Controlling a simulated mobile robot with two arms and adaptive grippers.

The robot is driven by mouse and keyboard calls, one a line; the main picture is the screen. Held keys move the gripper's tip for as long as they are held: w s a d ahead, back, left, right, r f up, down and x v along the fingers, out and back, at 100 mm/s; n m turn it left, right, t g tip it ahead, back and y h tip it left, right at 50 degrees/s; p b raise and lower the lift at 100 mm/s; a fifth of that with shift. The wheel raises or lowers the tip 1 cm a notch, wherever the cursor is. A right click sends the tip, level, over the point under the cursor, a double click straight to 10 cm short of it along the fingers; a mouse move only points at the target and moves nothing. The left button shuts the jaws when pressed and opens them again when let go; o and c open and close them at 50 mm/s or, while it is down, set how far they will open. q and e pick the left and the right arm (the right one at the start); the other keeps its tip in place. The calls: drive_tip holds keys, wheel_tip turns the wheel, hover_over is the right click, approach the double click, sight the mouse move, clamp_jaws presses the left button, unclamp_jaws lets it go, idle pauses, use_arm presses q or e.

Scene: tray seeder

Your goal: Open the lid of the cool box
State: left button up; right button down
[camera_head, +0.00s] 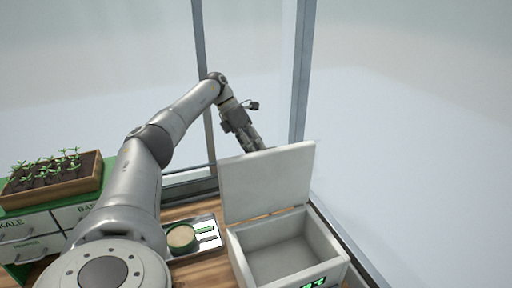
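The cool box (332,254) is a pale grey box at the lower right of the head view. Its lid (266,180) stands raised, close to upright, at the box's back edge. The inside of the box shows and looks empty. A small green display sits on its front. My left arm comes in from the lower left, and my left gripper (256,144) is behind the lid's upper edge. The lid hides part of the gripper's fingertips, so I cannot tell whether they are open or touch the lid. My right gripper is not in view.
A metal tray (212,244) with a round green-rimmed pot (181,238) lies left of the box. A wooden planter of seedlings (60,190) stands on a cabinet with labelled drawers (32,228) at the left. Window posts (301,75) rise behind the table.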

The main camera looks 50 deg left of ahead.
use_arm(q)
drive_tip(key=shift+s+a, duration=0.1)
drive_tip(key=shift+s, duration=0.05)
drive_tip(key=v, duration=0.7)
drive_tip(key=shift+r, duration=0.25)
drive_tip(key=shift+f, duration=0.1)
idle(0.6)
